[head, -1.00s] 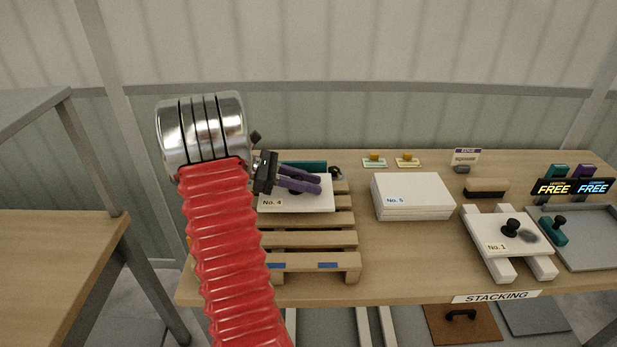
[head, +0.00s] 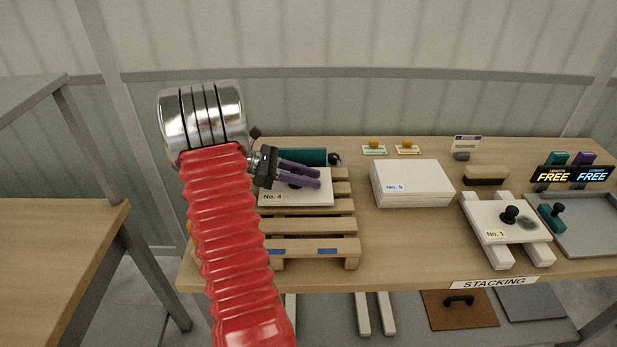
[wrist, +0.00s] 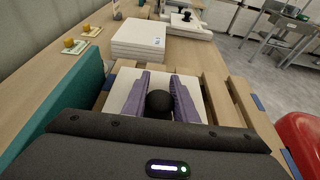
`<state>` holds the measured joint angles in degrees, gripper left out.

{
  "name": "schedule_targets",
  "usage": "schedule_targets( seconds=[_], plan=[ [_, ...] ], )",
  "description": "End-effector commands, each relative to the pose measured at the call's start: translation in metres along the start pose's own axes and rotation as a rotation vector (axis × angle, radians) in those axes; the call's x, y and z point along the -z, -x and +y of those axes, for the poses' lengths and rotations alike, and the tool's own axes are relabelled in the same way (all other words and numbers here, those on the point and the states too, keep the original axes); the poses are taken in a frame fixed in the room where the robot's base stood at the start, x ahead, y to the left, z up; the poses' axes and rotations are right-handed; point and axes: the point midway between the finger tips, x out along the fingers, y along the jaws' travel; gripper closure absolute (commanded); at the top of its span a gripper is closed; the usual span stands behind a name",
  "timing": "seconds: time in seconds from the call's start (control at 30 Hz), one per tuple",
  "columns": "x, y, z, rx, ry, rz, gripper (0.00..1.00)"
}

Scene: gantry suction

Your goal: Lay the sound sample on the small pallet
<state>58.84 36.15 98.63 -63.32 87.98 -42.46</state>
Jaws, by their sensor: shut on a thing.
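A white sample plate marked No. 4 (head: 312,199) lies level at the wooden small pallet (head: 305,223), over its back left slats. My gripper (head: 317,178) has purple fingers and reaches over the plate from the left. In the wrist view the fingers (wrist: 160,84) are shut on the black knob (wrist: 159,104) of the plate. I cannot tell whether the plate's underside touches the slats or hangs just above them. The front slats of the pallet are bare. My red arm sleeve hides the pallet's left side.
A teal block (head: 304,156) stands behind the plate. A white stack marked No. 5 (head: 412,180) is to the right. Plate No. 1 (head: 488,214), with a grey patch, lies on two white bars. A grey tray (head: 590,240) is at the far right.

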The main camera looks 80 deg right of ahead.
Motion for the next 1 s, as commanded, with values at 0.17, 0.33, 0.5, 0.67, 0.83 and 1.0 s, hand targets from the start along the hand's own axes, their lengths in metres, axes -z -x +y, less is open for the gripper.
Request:
schedule_targets(
  seconds=[0.17,0.33,0.5,0.67,0.83,1.0],
  plan=[
    [0.0018,0.0002,0.0004,-0.002,0.0,0.0,1.0],
    [0.0034,-0.0005,0.0004,-0.002,0.0,0.0,1.0],
    [0.005,-0.0012,0.0003,-0.001,0.0,-0.001,1.0],
    [0.0066,-0.0018,0.0003,-0.001,0.0,-0.001,1.0],
    [0.0083,-0.0025,0.0003,-0.001,0.0,-0.001,1.0],
    [0.0087,-0.0026,0.0003,-0.001,0.0,0.0,0.67]
  ],
)
